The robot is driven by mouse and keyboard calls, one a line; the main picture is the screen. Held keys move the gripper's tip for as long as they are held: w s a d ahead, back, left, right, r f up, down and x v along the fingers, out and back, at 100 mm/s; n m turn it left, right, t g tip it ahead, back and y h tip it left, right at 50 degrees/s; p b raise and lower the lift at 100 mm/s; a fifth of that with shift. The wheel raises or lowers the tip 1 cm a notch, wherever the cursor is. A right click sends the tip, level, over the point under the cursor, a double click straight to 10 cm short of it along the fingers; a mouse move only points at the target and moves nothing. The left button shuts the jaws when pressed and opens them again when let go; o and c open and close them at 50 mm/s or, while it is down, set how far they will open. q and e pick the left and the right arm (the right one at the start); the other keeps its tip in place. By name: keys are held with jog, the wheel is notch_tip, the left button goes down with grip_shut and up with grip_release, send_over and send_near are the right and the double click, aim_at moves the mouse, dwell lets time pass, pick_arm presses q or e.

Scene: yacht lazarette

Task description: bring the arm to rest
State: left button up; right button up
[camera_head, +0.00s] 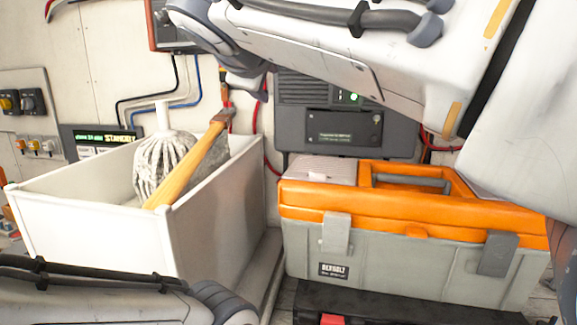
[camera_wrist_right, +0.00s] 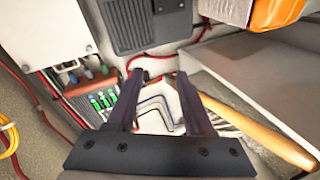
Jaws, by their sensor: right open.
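My right arm (camera_head: 340,50) reaches across the top of the head view from the right, its far end bending down behind the white bin's right side. My right gripper (camera_wrist_right: 155,80) shows in the right wrist view with its two dark fingers apart and nothing clearly held between them. The wooden hammer handle (camera_wrist_right: 262,132) passes beside the right finger in that view. In the head view the fingertips are hard to make out. My left arm crosses the bottom left corner of the head view; its gripper is outside the frame.
A white bin (camera_head: 110,235) holds a grey-white mop head (camera_head: 155,170) and a hammer (camera_head: 190,165) leaning on it. An orange and grey toolbox (camera_head: 400,255) stands to the right. A dark wall unit (camera_head: 345,115), cables and switches line the back wall.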

jog(key=s+d+f+m+g+y+p, duration=0.1)
jog(key=s+f+g, duration=0.35)
jog(key=f, duration=0.75)
jog(key=s+d+f+g, duration=0.1)
jog(key=s+f+g, duration=0.3)
jog(key=f, duration=0.8)
jog(key=s+d+f+m+g, duration=0.2)
jog(key=s+d+f+g, duration=0.1)
jog(key=s+f, duration=0.5)
jog(key=s+d+f+m+g+y, duration=0.1)
jog(key=s+d+f+m+g, duration=0.2)
jog(key=s+f, duration=0.5)
jog(key=s, duration=0.3)
jog(key=shift+s+d+f+m+p, duration=0.25)
jog(key=shift+m+p, duration=0.05)
jog(key=shift+p, duration=0.1)
